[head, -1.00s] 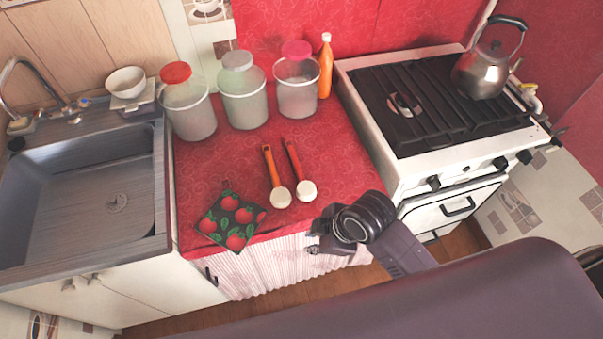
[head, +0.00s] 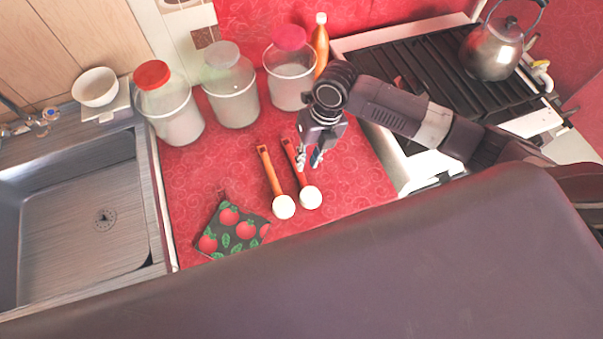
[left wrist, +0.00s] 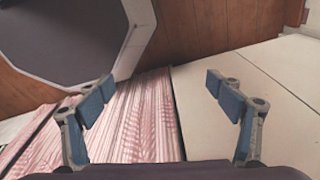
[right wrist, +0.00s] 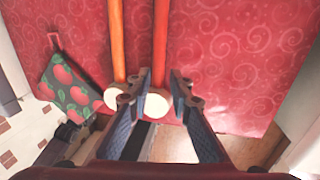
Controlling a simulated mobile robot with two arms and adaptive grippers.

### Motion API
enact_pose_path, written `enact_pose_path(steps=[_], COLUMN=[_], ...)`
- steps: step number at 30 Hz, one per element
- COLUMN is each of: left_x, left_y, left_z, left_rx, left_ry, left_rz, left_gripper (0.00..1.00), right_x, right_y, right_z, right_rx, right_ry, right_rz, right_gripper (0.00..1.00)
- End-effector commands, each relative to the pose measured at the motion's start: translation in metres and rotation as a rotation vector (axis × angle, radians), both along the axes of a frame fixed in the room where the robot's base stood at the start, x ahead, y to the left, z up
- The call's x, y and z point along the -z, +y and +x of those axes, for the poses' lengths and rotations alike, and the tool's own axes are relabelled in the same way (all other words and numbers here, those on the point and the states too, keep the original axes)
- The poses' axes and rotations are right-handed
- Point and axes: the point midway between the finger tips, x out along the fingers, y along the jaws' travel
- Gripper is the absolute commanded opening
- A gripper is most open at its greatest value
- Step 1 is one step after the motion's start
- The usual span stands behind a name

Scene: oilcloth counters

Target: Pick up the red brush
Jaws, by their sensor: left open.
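The red brush lies on the red counter with its red handle (head: 291,158) pointing to the back and its round white head toward the front. In the right wrist view its handle (right wrist: 161,45) runs up from the gap between my fingers. My right gripper (head: 309,160) is partly open and points down over the handle, close to it; its fingers stand apart on either side, and I cannot tell whether they touch it. My left gripper (left wrist: 160,85) is open and empty, away from the counter top, above a striped curtain and pale cabinet front.
An orange-handled brush (head: 268,172) lies close on the left. An apple-print pot holder (head: 232,230) lies near the front edge. Several jars (head: 232,100) and an orange bottle (head: 321,50) stand behind. Sink (head: 80,220) left, stove (head: 420,70) right.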

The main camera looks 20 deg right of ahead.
Motion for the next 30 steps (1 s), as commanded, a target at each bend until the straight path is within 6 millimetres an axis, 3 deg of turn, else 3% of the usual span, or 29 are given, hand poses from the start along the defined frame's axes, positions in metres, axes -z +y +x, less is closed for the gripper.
enact_pose_path(steps=[3,8,11,19,23,28,30], left_x=[-0.003,-0.012,-0.017,-0.022,-0.021,-0.020,-0.020], left_y=[0.001,0.003,0.003,-0.001,-0.001,0.000,0.000], left_z=[-0.035,-0.065,-0.062,-0.015,-0.017,-0.032,-0.038], left_rx=[-0.001,0.000,0.000,0.001,0.001,0.002,0.002], left_ry=[0.048,0.090,0.086,0.018,0.023,0.044,0.051], left_rz=[0.003,0.007,0.006,-0.001,0.000,0.002,0.002], left_gripper=[0.85,0.85,0.85,0.85,0.85,0.85,0.85], right_x=[0.012,0.029,0.044,0.062,0.062,0.061,0.061], right_y=[0.004,0.008,0.011,0.014,0.014,0.014,0.013], right_z=[-0.001,0.001,0.002,0.003,0.003,0.003,0.003], right_rx=[0.001,0.003,0.003,0.002,0.002,0.002,0.002], right_ry=[0.003,0.004,0.004,-0.002,-0.002,-0.002,-0.002], right_rz=[0.001,0.001,0.001,0.000,0.000,0.000,0.000], right_gripper=[0.19,0.19,0.19,0.19,0.19,0.02,0.00])
